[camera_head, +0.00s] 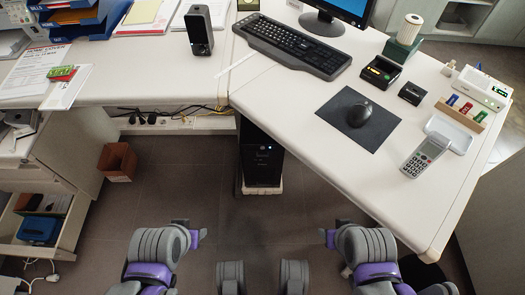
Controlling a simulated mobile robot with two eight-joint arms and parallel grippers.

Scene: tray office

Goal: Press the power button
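A black computer tower (262,165) stands under the desk, just left of the picture's middle. A small bluish light shows near the upper right of its front. I cannot make out whether that light is a power button. No other power button is clear at this size. Grey and purple links of my left and right arms show along the bottom edge, well short of the tower. I see no gripper fingertips of either arm.
A white desk (300,115) overhangs the tower, with a keyboard (292,45), mouse (360,113), phone (423,157) and speaker (199,30) on it. A brown bin (117,162) and an open drawer (40,228) stand at left. The floor before the tower is clear.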

